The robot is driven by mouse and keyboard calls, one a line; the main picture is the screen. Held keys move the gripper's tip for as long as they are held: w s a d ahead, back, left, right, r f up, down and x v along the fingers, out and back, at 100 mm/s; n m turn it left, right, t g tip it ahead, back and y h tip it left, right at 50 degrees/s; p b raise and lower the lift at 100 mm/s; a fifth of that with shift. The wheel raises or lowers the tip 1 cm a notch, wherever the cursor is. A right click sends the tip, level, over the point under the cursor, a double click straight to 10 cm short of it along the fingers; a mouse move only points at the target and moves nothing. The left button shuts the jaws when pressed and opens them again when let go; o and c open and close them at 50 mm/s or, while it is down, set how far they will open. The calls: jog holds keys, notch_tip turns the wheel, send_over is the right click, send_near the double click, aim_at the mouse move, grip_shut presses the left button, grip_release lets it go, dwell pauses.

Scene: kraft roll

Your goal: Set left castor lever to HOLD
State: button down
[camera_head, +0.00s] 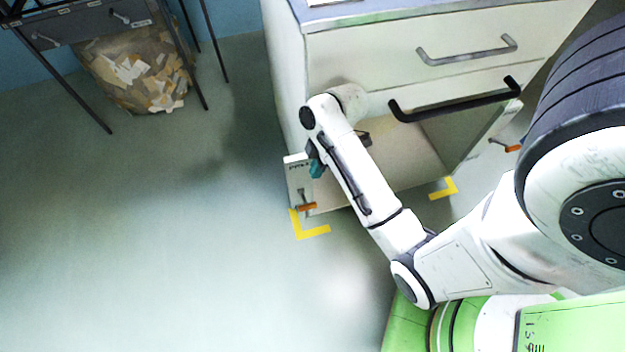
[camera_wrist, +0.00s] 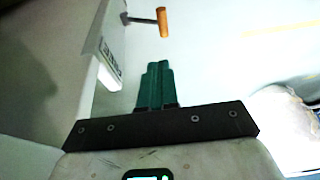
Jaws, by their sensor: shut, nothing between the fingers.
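The left castor lever (camera_head: 306,206) has an orange tip and sits low on the white corner plate (camera_head: 298,172) of the cabinet. It also shows in the wrist view (camera_wrist: 163,22), as an orange grip on a dark metal rod at the top. My gripper (camera_head: 317,168) has teal fingers, shut and empty, just above and to the right of the lever in the head view. In the wrist view the fingers (camera_wrist: 156,84) point toward the lever, with a visible gap between them and it. The plate's small dark lettering is too blurred to read.
The white cabinet (camera_head: 345,48) has drawers with a grey handle (camera_head: 466,50) and a black handle (camera_head: 455,100). Another orange lever (camera_head: 513,148) is at its right corner. Yellow floor marks (camera_head: 312,232) lie by the corners. The floor to the left is clear up to a bag of paper scraps (camera_head: 135,70).

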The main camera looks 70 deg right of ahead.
jog(key=b, duration=0.3)
send_near(306, 205)
jog(key=x, duration=0.5)
jog(key=shift+w, duration=0.15)
jog(key=shift+a+f, duration=0.1)
jog(key=shift+f, duration=0.55)
jog(key=shift+a+f, duration=0.1)
jog(key=shift+f, duration=0.05)
